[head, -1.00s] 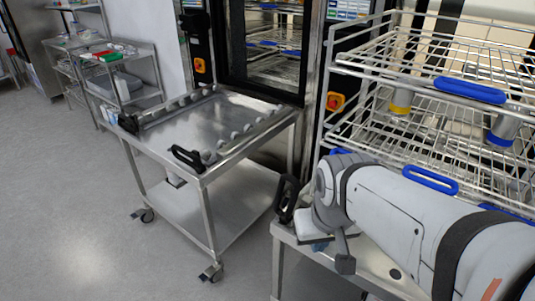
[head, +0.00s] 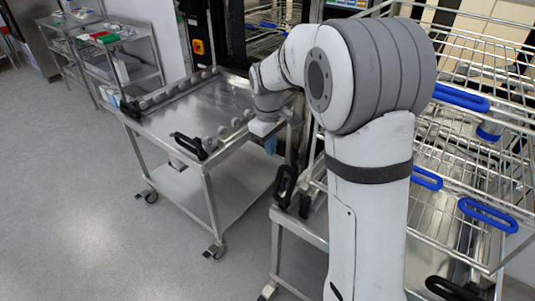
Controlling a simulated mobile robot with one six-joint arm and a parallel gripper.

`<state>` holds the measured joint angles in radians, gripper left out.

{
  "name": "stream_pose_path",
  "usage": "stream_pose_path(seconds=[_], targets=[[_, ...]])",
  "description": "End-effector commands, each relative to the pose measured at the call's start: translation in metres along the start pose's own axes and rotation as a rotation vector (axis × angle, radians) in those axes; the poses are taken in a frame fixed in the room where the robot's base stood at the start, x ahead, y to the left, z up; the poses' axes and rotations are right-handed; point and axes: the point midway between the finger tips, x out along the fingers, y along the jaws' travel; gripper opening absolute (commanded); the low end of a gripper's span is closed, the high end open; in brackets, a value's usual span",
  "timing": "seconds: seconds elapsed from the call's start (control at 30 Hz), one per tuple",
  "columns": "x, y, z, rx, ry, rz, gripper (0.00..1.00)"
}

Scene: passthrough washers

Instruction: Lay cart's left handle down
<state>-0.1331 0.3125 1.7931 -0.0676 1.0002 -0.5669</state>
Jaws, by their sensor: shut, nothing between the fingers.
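Two steel carts with black handles are in the head view. The left cart (head: 215,105) has a black handle (head: 188,146) at its front edge and another (head: 131,109) at its left corner. The right cart (head: 300,228) bears the wire rack. A black loop handle (head: 285,186) stands upright at its left front corner, and another black handle (head: 451,289) shows at lower right. My gripper (head: 270,146) points down by the left cart's right edge, apart from the upright handle. It is small, partly hidden and looks shut and empty.
A wire rack (head: 470,150) with blue handles stands at right, partly hidden by my arm. Round rollers line the left cart's top. A glass-fronted machine is behind it. Shelving carts (head: 115,65) stand at back left. The grey floor at left is clear.

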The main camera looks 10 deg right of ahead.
Motion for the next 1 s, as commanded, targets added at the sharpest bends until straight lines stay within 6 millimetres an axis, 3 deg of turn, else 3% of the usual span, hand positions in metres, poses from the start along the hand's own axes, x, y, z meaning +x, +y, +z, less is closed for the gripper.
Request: stream_pose_path(seconds=[0.1,0.33,0.57,1.0], targets=[[0.013,0.011,-0.036,-0.111,-0.030,-0.013,0.00],[0.036,0.020,-0.071,-0.235,-0.056,-0.023,0.00],[0.055,0.021,-0.073,-0.252,-0.062,-0.026,0.00],[0.142,0.019,-0.067,-0.250,-0.062,-0.028,0.00]])
